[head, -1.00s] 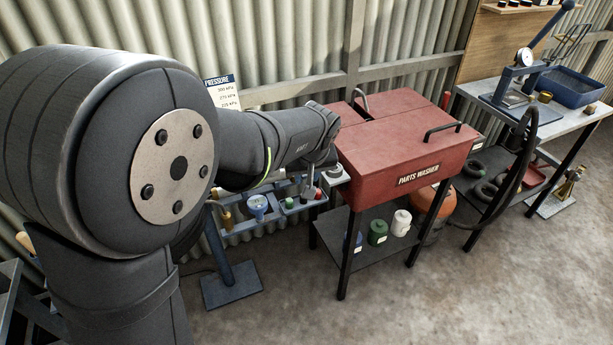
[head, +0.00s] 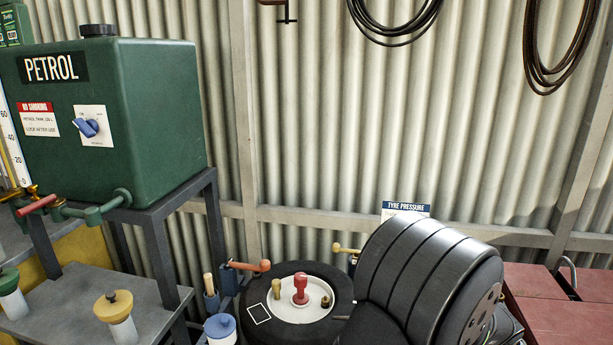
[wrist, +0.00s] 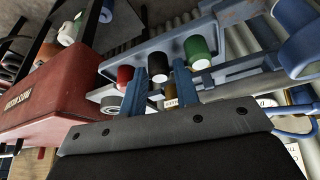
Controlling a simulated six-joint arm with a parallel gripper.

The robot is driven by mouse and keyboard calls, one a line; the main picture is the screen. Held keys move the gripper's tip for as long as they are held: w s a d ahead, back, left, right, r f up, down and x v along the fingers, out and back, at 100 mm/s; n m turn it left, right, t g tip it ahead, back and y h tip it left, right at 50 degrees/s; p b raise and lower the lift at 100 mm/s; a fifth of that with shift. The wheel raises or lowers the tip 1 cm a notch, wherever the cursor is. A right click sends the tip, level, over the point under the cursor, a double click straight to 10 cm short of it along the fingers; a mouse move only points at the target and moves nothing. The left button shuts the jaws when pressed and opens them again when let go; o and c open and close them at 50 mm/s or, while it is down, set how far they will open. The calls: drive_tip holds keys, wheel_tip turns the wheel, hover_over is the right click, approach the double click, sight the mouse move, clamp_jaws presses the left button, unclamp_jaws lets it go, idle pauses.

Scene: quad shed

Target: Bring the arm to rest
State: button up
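My gripper (wrist: 160,80) shows in the wrist view as two blue fingers rising from a dark grey plate. The fingers stand apart, with a gap between them, and I see nothing held there. They point toward a blue-grey rack (wrist: 222,88) with several small jars, among them a green one (wrist: 198,52). I cannot tell whether the fingers touch the rack. In the head view, part of my own arm fills the lower right; my gripper is out of that picture.
The red parts washer (wrist: 50,95) lies left in the wrist view. In the head view, a green petrol tank (head: 120,165) stands on a frame at left. A tyre (head: 262,290) with a white hub lies low in the middle, beside my arm. Cables (head: 397,28) hang on the wall.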

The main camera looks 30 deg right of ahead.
drive_tip(key=shift+r, duration=1.5)
